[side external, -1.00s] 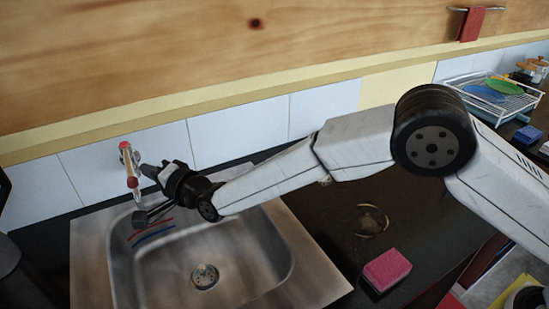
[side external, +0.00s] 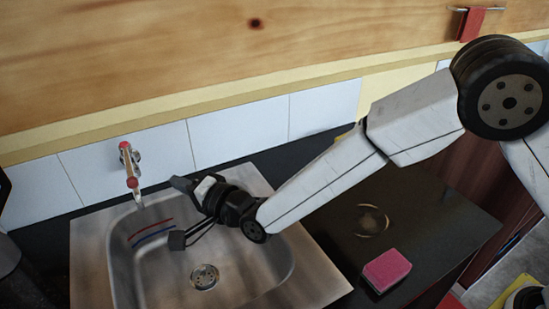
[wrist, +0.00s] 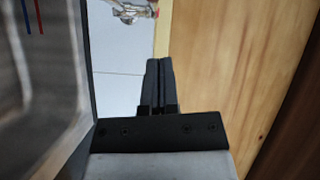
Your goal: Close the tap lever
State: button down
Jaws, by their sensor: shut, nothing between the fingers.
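The tap (side external: 131,172) is on the tiled wall above the sink, with red parts at its top and spout. In the side external view its spout points down over the sink's back left corner. The tap also shows at the top edge of the wrist view (wrist: 130,12), partly cut off. I cannot tell how far its lever is turned. My gripper (side external: 178,184) is above the back of the sink, to the right of the tap and apart from it. In the wrist view its two dark fingers (wrist: 158,66) are together and empty.
The steel sink (side external: 90,265) lies below, with red and blue marks on its inner back wall. A pink sponge (side external: 386,269) sits on the dark counter (side external: 440,225) to the right. White tiles (side external: 245,130) and a plywood wall (side external: 150,60) stand behind.

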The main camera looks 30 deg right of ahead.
jog(key=shift+s+d, duration=0.2)
jog(key=shift+s, duration=0.65)
grip_release()
jog(key=m+g+h, duration=0.8)
jog(key=g+h, duration=0.1)
jog(key=g, duration=0.6)
send_over(388, 266)
notch_tip(388, 266, down, 10)
